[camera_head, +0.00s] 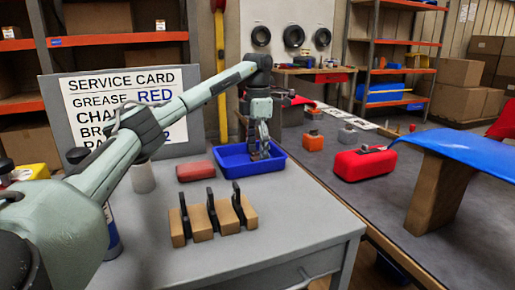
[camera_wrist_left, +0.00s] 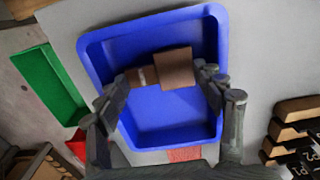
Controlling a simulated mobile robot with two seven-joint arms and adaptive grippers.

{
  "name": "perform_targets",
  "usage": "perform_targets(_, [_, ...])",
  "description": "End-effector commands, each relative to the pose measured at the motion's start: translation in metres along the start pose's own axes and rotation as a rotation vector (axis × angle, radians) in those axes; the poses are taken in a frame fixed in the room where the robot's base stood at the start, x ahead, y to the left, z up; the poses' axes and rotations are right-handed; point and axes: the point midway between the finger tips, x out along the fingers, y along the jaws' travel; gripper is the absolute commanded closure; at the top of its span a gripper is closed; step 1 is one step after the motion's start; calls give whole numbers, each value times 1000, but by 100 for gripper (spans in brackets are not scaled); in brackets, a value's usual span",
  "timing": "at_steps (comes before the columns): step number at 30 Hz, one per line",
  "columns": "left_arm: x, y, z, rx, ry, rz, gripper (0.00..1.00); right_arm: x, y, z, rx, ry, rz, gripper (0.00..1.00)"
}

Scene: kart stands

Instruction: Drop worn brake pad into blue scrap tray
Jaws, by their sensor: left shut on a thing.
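The blue scrap tray (camera_head: 232,169) stands on the grey bench in the head view. It fills the middle of the left wrist view (camera_wrist_left: 168,142). My left gripper (camera_head: 260,153) points down into or just over the tray. In the left wrist view my left gripper (camera_wrist_left: 168,74) is shut on a small brown block, the worn brake pad (camera_wrist_left: 175,68). The pad appears within the tray's outline; I cannot tell whether it touches the tray floor. The fingers hide the pad in the head view. My right gripper is not in view.
A rack of tan pads with black clips (camera_head: 202,222) stands in front of the tray. A red block (camera_head: 195,171) lies left of it. The service card board (camera_head: 120,110) stands behind. A green tray (camera_wrist_left: 50,85) shows in the left wrist view.

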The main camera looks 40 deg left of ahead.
Motion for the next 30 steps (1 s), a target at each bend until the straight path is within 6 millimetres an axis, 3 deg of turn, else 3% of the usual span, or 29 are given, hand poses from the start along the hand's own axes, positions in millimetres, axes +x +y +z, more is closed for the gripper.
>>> perform_targets(2, [0, 0, 0, 0, -1, 0, 67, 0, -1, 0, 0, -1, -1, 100])
perform_targets(3, [0, 0, 0, 0, 0, 0, 27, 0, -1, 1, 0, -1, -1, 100])
perform_targets(4, [0, 0, 0, 0, 0, 0, 23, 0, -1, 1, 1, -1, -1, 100])
perform_targets(13, [-2, 0, 0, 0, -1, 0, 23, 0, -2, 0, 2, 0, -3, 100])
perform_targets(17, [-13, 0, 1, 1, -3, 1, 23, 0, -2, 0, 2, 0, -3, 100])
perform_targets(30, [-106, 0, 1, -1, -3, 4, 23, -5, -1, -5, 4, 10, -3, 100])
